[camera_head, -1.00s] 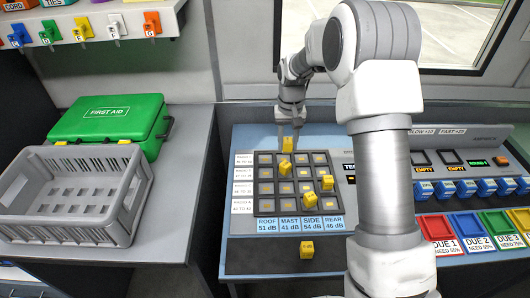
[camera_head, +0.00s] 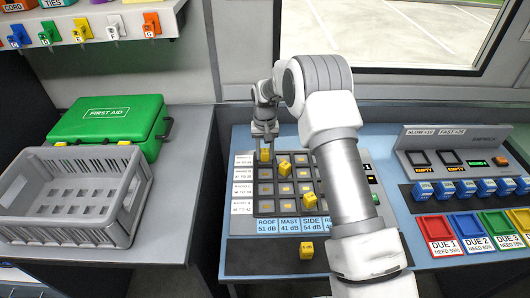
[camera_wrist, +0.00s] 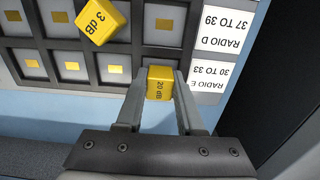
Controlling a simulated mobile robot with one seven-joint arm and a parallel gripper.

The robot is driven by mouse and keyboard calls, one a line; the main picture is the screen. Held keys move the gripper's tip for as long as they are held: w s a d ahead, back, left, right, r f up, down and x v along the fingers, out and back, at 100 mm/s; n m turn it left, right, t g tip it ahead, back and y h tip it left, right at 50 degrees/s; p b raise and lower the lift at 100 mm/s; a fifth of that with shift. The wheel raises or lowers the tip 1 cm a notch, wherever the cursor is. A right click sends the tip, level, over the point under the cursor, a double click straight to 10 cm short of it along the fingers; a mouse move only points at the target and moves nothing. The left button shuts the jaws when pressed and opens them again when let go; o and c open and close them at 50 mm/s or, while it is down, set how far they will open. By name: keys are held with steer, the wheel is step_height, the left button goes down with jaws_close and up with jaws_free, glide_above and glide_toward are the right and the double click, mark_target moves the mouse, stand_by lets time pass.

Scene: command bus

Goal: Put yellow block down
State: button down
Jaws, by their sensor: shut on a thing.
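My gripper (camera_head: 264,139) is shut on a yellow block (camera_head: 265,155) at the far left corner of the black grid (camera_head: 245,180). In the wrist view the held block (camera_wrist: 160,84), marked 20 dB, sits between my fingertips (camera_wrist: 159,92). It is over the corner cell beside the label "RADIO E 30 to 33" (camera_wrist: 208,78). I cannot tell whether it touches the cell floor. Another yellow block (camera_head: 285,169), marked 3 dB in the wrist view (camera_wrist: 103,20), sits turned askew on the grid. A third yellow block (camera_head: 306,250) lies on the dark strip in front.
A grey crate (camera_head: 128,205) and a green first aid case (camera_head: 105,117) stand on the left counter. Blue switches (camera_head: 465,188) and coloured trays (camera_head: 438,232) are at the right. My arm hides the right part of the grid.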

steer(key=shift+f, duration=0.2)
steer(key=c, duration=0.5)
jaws_free()
steer(key=shift+r, duration=0.15)
